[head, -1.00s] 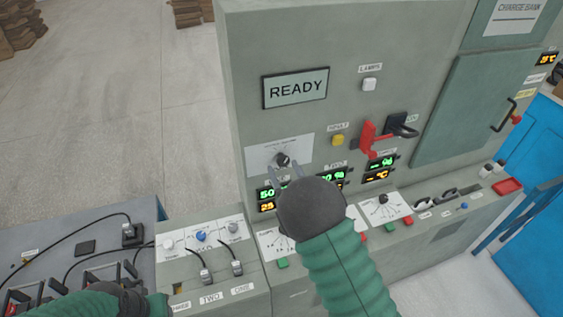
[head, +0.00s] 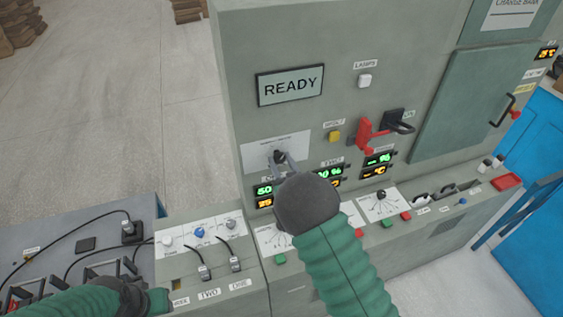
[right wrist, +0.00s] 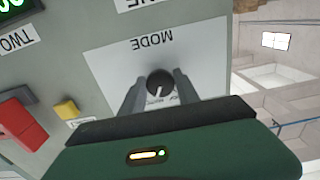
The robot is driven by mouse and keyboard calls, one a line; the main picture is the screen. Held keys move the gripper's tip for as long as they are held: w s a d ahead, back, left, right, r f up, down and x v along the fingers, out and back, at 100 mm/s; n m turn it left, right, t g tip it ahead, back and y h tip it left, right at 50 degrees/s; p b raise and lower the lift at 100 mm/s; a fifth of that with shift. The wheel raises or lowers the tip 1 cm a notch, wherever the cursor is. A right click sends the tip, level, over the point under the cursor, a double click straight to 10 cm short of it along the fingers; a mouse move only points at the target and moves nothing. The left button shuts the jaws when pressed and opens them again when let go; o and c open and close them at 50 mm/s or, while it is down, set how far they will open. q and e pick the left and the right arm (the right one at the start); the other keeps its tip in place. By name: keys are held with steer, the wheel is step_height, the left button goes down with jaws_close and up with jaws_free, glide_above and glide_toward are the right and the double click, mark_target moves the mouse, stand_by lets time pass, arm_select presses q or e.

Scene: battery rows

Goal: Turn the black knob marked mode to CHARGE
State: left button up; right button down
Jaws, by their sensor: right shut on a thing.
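The black knob sits on a white plate (head: 262,150) on the grey cabinet front, left of centre in the head view. In the right wrist view the knob (right wrist: 159,82) shows close up, with the word MODE upside down on its plate (right wrist: 195,60). Its white line points down and slightly left there; the position labels are mostly hidden. My right gripper (right wrist: 158,86) is shut on the knob, one finger on each side. My left gripper (head: 157,302) is low at the left in the head view, away from the knob; its fingers cannot be made out.
A READY screen (head: 290,85) is above the knob. A red lever (head: 366,135) and a yellow button (head: 334,135) are to its right, with lit displays (head: 264,202) below. A lower ledge carries another black knob (head: 382,195) and several buttons. Cables (head: 90,226) lie at left.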

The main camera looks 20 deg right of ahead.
steer(key=shift+f, duration=0.15)
steer(key=shift+n+b, duration=0.7)
steer(key=shift+b, duration=0.1)
steer(key=n+b, duration=0.2)
steer(key=n, duration=0.1)
steer(key=shift+f+b, duration=0.15)
steer(key=shift+b, duration=0.25)
steer(key=n+b, duration=0.2)
steer(key=n, duration=0.2)
steer(key=shift+n+b, duration=1)
steer(key=shift+n, duration=0.8)
